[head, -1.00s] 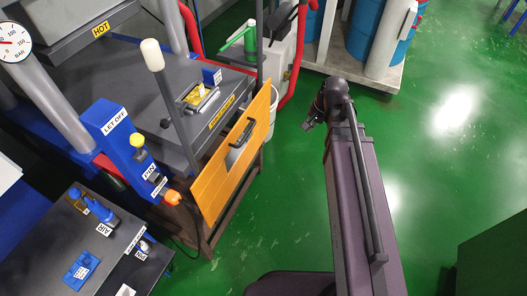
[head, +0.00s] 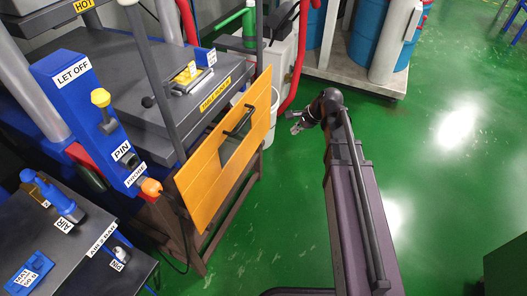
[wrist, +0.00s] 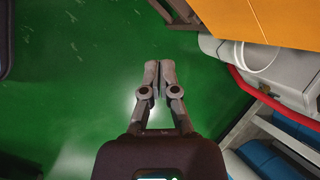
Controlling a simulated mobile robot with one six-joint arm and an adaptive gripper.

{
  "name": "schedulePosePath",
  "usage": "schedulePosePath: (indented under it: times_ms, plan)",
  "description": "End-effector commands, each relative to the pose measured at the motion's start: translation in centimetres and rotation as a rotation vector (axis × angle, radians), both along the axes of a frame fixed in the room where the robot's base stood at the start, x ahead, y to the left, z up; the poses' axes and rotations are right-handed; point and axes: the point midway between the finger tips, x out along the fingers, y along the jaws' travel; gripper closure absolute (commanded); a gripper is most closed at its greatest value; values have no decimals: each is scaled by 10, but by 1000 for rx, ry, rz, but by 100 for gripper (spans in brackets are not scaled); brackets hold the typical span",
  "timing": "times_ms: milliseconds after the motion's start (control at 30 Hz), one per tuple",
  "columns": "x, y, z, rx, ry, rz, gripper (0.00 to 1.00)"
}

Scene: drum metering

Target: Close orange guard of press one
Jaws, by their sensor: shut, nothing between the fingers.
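The orange guard (head: 202,183) is a flat panel with a dark handle (head: 239,121) and a window, at the front of the press in the head view.
A blue control post (head: 88,115) with a yellow knob and an orange knob (head: 151,187) stands left of the guard. A red hose (head: 296,70) and a white bucket (wrist: 245,55) are behind it. Blue drums (head: 365,32) stand at the back. Green floor (head: 440,190) is clear at right.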

Motion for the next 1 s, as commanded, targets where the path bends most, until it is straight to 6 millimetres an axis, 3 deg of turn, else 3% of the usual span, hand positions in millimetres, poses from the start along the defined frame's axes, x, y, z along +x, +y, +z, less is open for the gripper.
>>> schedulePosePath:
  times_ms: [33, 1000]
  plan:
    - [6, 2, -18, 18, 9, -24, 100]
    - [78, 36, -158, 373, 245, -481, 100]
